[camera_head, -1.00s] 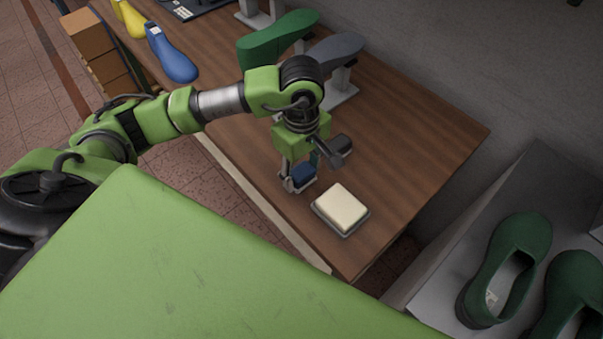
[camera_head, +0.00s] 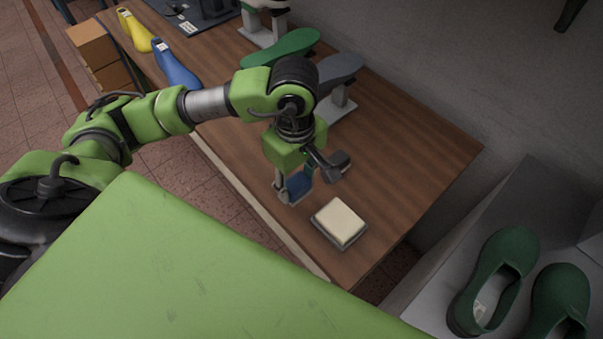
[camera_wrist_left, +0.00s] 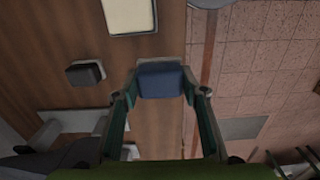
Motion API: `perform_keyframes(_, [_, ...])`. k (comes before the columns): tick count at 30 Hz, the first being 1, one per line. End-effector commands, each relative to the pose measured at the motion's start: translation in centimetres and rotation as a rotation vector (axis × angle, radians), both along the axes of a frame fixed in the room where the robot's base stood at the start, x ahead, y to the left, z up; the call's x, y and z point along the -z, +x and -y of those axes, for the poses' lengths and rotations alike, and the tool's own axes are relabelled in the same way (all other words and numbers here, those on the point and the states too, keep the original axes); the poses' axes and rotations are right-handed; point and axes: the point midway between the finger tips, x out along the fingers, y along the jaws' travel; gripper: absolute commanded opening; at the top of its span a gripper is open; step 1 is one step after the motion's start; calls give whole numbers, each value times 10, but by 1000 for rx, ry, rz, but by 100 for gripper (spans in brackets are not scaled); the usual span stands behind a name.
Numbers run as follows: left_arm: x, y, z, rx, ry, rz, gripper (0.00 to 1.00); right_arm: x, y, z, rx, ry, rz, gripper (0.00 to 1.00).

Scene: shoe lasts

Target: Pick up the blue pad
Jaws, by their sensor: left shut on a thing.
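The blue pad (camera_head: 299,187) is held between the fingers of my left gripper (camera_head: 294,187), over the near edge of the wooden table. In the left wrist view the blue pad (camera_wrist_left: 160,81) sits between the two fingertips (camera_wrist_left: 160,90), which press on its sides. The gripper is shut on it. A grey strip shows just past the pad in the wrist view. I cannot tell how far the pad is above the table. My right gripper is out of view.
A cream pad on a grey tray (camera_head: 341,223) lies close to the right of the gripper. A dark block (camera_head: 337,163) stands just behind it. Green and grey shoe lasts (camera_head: 338,70) on stands are farther back. Green shoes (camera_head: 489,280) rest on a grey surface at right.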

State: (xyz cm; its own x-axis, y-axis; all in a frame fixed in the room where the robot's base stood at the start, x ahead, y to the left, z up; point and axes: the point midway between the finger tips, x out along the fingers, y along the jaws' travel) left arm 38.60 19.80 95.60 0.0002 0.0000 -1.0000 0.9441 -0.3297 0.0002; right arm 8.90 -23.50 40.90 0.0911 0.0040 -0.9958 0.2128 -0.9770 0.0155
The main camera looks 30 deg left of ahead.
Motion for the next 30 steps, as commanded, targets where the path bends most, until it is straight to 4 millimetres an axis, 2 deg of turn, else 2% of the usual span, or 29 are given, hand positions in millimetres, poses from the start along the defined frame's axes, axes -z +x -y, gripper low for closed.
perform_keyframes(1, [-17, -9, 1, 4, 0, 2, 17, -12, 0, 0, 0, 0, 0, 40])
perform_keyframes(2, [-24, -14, 2, 4, 1, 3, 17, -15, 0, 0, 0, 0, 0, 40])
perform_keyframes(4, [-25, -32, 6, 6, 0, 1, 17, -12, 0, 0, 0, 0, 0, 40])
perform_keyframes(10, [-47, -81, 15, 6, -1, 2, 17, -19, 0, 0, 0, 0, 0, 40])
perform_keyframes(12, [-55, -83, 15, -4, 1, -6, 17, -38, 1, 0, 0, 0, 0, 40])
perform_keyframes(18, [-56, -91, 16, -6, 2, -6, 17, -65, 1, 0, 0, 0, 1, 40])
perform_keyframes(24, [-56, -97, 18, -3, 0, -3, 17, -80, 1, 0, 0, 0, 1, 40])
perform_keyframes(30, [-55, -100, 18, 0, 0, -2, 17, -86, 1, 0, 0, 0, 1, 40])
